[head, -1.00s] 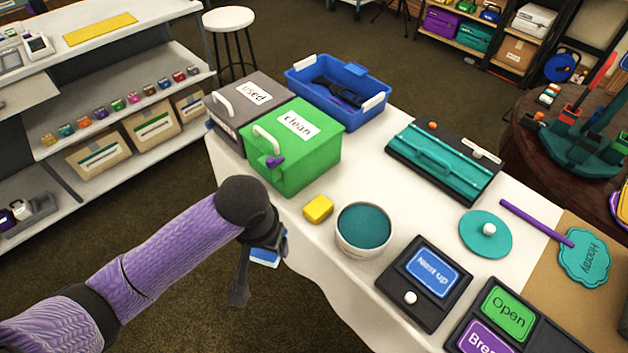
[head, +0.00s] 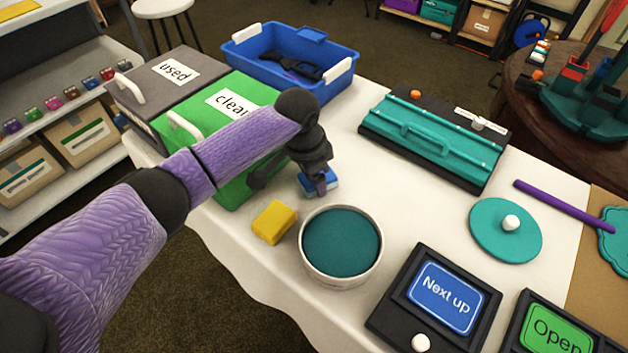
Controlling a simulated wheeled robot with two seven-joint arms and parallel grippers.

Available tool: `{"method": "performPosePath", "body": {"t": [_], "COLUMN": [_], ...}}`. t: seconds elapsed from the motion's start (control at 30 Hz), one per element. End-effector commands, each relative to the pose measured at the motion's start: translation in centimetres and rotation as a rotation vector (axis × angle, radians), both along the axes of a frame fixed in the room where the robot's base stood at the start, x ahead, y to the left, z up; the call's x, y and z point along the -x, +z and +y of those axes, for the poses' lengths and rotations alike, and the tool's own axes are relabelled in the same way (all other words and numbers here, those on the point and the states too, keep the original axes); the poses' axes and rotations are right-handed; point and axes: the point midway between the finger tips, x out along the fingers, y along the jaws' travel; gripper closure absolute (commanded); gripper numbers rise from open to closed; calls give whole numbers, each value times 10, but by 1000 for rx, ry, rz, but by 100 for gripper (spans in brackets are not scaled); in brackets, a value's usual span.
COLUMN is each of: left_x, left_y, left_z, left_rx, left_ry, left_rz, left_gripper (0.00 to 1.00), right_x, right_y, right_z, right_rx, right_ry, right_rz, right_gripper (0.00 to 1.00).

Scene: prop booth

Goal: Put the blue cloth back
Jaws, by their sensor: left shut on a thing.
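My left gripper (head: 316,180) is shut on the blue cloth (head: 330,181), a small folded blue block with a paler edge. The gripper points down just right of the green box, behind the yellow cloth and the round tub. I cannot tell whether the blue cloth touches the table. The yellow cloth (head: 274,222) lies on the white table near its front left edge. The green box (head: 236,88) labelled "clean" is partly hidden by my left arm. The grey box (head: 152,74) labelled "used" stands left of it. My right gripper is not in view.
A round tub (head: 341,246) with a teal top stands in front of the gripper. A blue bin (head: 250,61) holds dark items behind the boxes. A teal-and-black case (head: 435,137), a teal lid (head: 490,240) and a "Next up" sign (head: 444,296) stand right. White tabletop is bare before the case.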

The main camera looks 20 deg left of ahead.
Motion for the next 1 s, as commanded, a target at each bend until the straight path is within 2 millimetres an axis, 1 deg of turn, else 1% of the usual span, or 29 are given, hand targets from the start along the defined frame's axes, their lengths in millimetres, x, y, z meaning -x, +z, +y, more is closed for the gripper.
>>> {"method": "performPosePath", "body": {"t": [0.1, 0.27, 0.3, 0.37, 0.4, 0.6, 0.67, 0.77, 0.9, 1.0], "left_x": [0, 0, 0, 0, 0, 0, 0, 1, 5, 9], "left_y": [1, 0, 0, 0, 0, 0, 3, 25, 69, 94], "left_z": [0, 0, 0, 0, 0, 0, 0, 2, 6, 9], "left_rx": [0, 0, 0, 0, 0, 0, 0, 1, 1, 0], "left_ry": [0, 1, 0, 0, 1, 1, 1, 2, 2, 1], "left_rz": [-3, -1, -3, -3, -3, -3, -3, -6, -10, -8], "left_gripper": [100, 100, 21, 9, 0, 0, 0, 0, 0, 0], "right_x": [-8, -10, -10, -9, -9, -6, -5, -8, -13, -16], "right_y": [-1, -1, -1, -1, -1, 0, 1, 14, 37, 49], "right_z": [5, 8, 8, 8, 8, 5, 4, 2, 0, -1], "right_rx": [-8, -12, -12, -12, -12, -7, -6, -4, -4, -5], "right_ry": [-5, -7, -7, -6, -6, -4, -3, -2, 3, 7], "right_rz": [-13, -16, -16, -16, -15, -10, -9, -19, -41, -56], "right_gripper": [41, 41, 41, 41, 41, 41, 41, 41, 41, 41]}}
